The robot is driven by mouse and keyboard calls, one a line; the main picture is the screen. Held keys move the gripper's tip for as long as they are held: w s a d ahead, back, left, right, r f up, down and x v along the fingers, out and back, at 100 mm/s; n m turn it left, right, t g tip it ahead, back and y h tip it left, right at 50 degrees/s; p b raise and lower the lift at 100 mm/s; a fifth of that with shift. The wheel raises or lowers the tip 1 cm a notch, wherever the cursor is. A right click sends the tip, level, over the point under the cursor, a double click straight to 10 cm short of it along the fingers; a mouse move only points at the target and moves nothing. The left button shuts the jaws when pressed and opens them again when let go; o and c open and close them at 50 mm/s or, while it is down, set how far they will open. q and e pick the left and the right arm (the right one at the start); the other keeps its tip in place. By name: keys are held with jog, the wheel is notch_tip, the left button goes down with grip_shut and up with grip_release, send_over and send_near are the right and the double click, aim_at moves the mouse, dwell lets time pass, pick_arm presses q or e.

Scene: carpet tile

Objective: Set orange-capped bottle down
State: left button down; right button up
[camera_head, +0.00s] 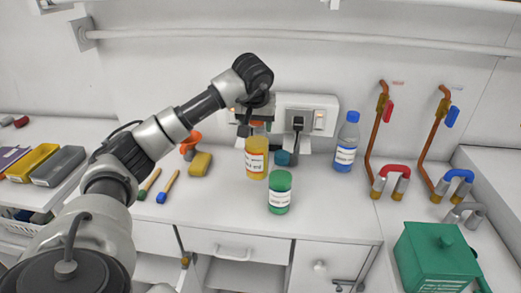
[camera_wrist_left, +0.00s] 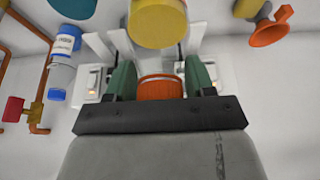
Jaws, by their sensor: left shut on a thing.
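The orange-capped bottle (camera_head: 256,160), with yellow contents and a white label, is upright over the white counter (camera_head: 225,207). I cannot tell whether its base touches the surface. My left gripper (camera_head: 256,112) is above it, shut on its orange cap. In the left wrist view the orange cap (camera_wrist_left: 160,89) sits between the green fingers of my left gripper (camera_wrist_left: 160,82), with the yellow body (camera_wrist_left: 157,24) beyond. In the head view the gripper partly hides the cap. My right gripper is not in view.
A green jar (camera_head: 279,193) stands close in front, and a teal object (camera_head: 282,158) close right. A blue-capped bottle (camera_head: 346,143) is further right. Yellow sponge (camera_head: 200,164), orange funnel (camera_head: 190,144) and two brushes (camera_head: 168,186) lie left. Wall sockets (camera_head: 318,120) are behind. The front-left counter is clear.

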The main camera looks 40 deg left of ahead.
aim_at(258, 150)
pick_arm(q)
notch_tip(258, 150, down, 4)
jog(key=shift+f+p, duration=0.2)
jog(key=shift+p, duration=0.2)
notch_tip(258, 150, down, 3)
jog(key=shift+f+p, duration=0.2)
jog(key=shift+p, duration=0.35)
jog(key=shift+f, duration=0.5)
jog(key=shift+c, duration=1.9)
grip_release()
